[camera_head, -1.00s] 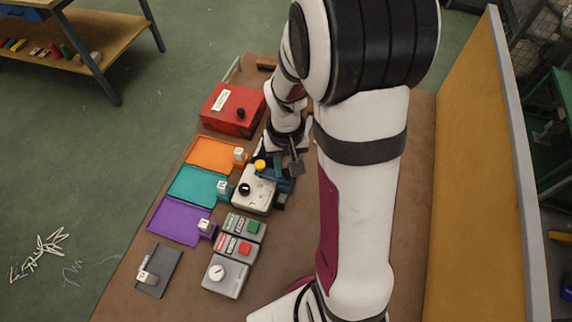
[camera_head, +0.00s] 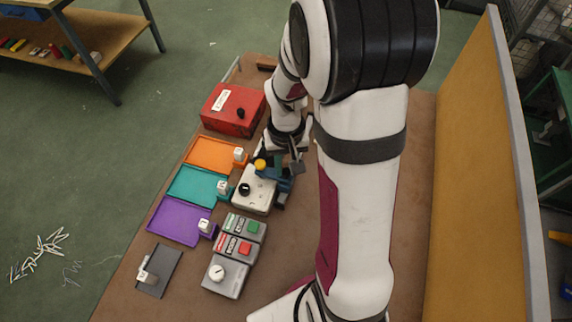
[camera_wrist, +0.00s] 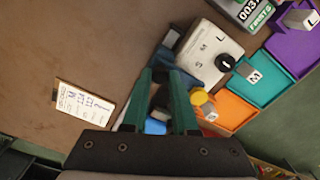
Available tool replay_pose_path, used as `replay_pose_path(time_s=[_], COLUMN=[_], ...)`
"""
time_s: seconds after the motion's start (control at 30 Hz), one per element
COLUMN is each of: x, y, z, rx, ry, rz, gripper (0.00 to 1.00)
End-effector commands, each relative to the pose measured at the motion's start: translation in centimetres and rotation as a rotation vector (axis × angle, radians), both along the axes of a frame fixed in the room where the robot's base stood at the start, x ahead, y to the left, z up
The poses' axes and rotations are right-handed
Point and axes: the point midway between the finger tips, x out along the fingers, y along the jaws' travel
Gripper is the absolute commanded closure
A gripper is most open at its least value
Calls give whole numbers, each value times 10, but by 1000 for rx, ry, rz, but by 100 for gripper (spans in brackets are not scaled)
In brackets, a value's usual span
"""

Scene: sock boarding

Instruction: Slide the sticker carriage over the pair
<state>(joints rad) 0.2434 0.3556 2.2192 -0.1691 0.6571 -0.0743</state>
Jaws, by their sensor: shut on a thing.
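The white sticker machine (camera_head: 251,194) has a black knob, a yellow button and a dark blue part (camera_head: 274,172) at its far end. In the wrist view the machine (camera_wrist: 206,57) is at the upper right, with the blue part (camera_wrist: 182,68) beside it. My gripper (camera_head: 290,165) is low at this blue end. Its two green fingers (camera_wrist: 168,84) are shut on a small dark piece between them, which seems to be the sticker carriage. The fingers hide most of the piece. I cannot make out the pair.
Orange (camera_head: 212,154), teal (camera_head: 196,186) and purple (camera_head: 176,221) trays line the left, each with a lettered block. A red box (camera_head: 232,110) stands behind them. Button boxes (camera_head: 238,236) are in front. A label card (camera_wrist: 82,104) lies on open brown table.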

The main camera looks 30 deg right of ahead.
Motion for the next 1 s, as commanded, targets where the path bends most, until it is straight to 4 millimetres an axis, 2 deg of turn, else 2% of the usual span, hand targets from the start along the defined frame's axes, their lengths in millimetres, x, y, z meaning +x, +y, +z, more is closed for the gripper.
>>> replay_pose_path(time_s=[0.17,0.6,0.8,1.0], x=[17,95,117,126], y=[-18,-97,-119,-128], z=[0,0,-1,0], rx=[-2,-3,-2,-2], ry=[-2,-1,1,2], rz=[-4,-1,0,0], gripper=[100,100,100,100])
